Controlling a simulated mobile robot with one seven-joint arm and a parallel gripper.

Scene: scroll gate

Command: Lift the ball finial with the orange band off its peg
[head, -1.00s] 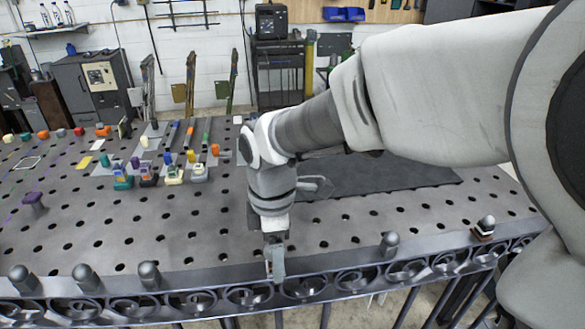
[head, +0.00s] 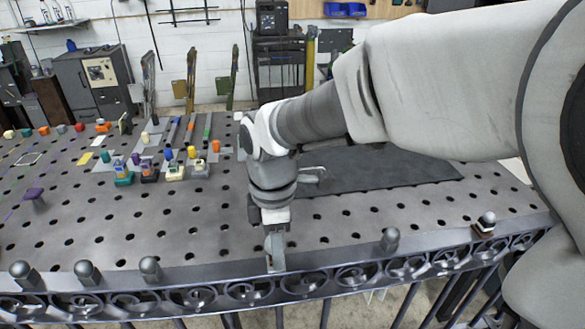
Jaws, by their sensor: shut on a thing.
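My gripper (head: 275,258) points down at the near rail of the dark metal gate (head: 215,278). Its fingers are shut on a ball finial at the rail, which they almost wholly hide. I cannot make out an orange band on it, nor whether it is clear of its peg. Three plain dark finials (head: 150,268) stand on the rail to the left, and one more (head: 390,240) to the right. A finial with a pale band and brownish base (head: 486,224) stands at the far right.
A perforated steel table (head: 110,225) lies behind the rail. A dark mat (head: 385,175) lies beyond my arm. The space above the rail's left half is free.

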